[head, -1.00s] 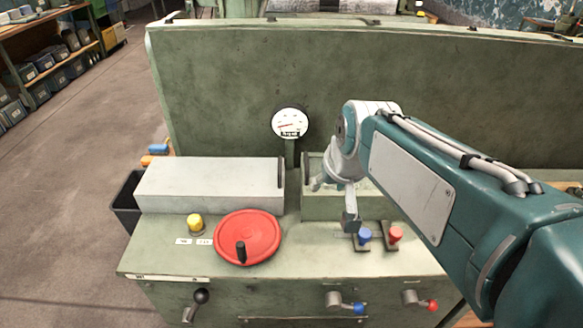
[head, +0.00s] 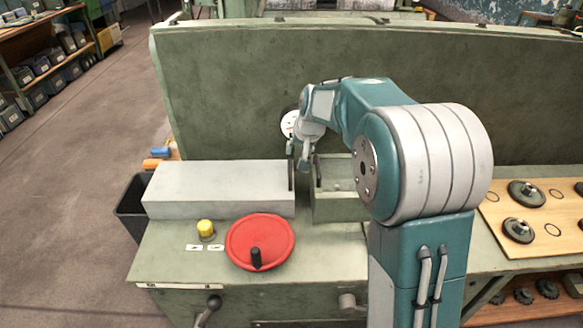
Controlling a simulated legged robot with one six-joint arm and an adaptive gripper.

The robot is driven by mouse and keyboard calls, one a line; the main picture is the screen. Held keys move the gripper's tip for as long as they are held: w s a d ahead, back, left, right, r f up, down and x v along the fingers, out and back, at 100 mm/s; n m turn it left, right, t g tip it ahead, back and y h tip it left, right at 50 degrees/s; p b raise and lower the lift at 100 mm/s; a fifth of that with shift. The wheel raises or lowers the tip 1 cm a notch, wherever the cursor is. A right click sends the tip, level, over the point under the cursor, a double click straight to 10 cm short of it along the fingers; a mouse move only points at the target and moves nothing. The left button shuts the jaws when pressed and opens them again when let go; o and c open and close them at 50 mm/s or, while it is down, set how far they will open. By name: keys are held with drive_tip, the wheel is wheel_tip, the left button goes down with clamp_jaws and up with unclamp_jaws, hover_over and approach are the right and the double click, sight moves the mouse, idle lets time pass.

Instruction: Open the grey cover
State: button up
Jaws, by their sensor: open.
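The grey cover (head: 220,188) is a long pale box shape lying on the left of the green bench. A dark upright handle (head: 291,175) stands at its right end. My gripper (head: 304,160) is beside that handle, pointing down between the cover and an open green box (head: 338,207). Its fingers are open, small in view and partly overlapped by my wrist. I cannot tell whether a finger touches the handle.
A red handwheel (head: 275,236) with a black knob and a yellow button (head: 206,228) are in front of the cover. A tall green panel (head: 230,85) rises behind. A wooden board (head: 545,208) with dark round parts is at the right.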

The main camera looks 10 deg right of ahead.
sight(290, 169)
drive_tip(key=x, duration=1)
drive_tip(key=shift+a+f, duration=0.15)
drive_tip(key=shift+f, duration=0.05)
clamp_jaws()
